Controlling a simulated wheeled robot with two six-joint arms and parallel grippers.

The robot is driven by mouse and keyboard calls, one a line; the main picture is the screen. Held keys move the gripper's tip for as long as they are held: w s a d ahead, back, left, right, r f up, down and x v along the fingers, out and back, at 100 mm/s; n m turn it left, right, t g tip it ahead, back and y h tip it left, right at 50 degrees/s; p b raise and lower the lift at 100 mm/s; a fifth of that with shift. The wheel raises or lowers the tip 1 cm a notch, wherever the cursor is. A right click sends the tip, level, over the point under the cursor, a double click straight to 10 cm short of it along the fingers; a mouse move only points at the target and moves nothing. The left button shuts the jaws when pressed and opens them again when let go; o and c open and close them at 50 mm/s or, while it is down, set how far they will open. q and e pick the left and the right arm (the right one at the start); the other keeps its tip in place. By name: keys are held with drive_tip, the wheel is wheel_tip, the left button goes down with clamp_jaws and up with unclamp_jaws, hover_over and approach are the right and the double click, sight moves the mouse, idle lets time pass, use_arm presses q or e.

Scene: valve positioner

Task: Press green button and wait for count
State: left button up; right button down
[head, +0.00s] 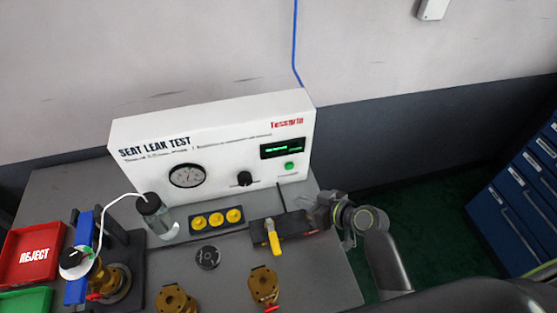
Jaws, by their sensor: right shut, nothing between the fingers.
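The green button (289,165) is on the lower right of the white seat leak test panel (215,152). Above it is a small dark display (282,148) with green characters too small to read. My right gripper (315,212) is below and to the right of the button, apart from it, near the right edge of the bench. It is shut and empty, close to the dark block with the yellow handle (273,240). The button is in plain sight. My left gripper is not in view.
A clear bottle with a white tube (155,215), a black tray with yellow caps (216,220) and brass valve bodies (264,286) stand on the grey bench. A red reject bin (33,252) is at left. Blue drawers (525,190) stand at far right.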

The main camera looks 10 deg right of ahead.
sight(289, 166)
drive_tip(key=shift+s+d, duration=0.3)
drive_tip(key=shift+s, duration=0.1)
drive_tip(key=shift+w, duration=0.15)
drive_tip(key=shift+w+a, duration=0.1)
drive_tip(key=shift+w, duration=0.2)
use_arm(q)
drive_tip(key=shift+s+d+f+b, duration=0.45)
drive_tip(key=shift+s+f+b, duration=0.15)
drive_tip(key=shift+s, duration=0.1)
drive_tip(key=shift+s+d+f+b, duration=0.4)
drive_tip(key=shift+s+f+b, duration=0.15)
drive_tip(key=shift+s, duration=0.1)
use_arm(e)
drive_tip(key=w, duration=0.8)
drive_tip(key=shift+a, duration=0.15)
drive_tip(key=shift+w, duration=0.1)
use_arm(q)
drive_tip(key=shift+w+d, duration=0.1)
use_arm(e)
drive_tip(key=shift+w, duration=0.1)
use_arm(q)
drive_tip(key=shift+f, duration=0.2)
use_arm(e)
drive_tip(key=shift+w, duration=0.35)
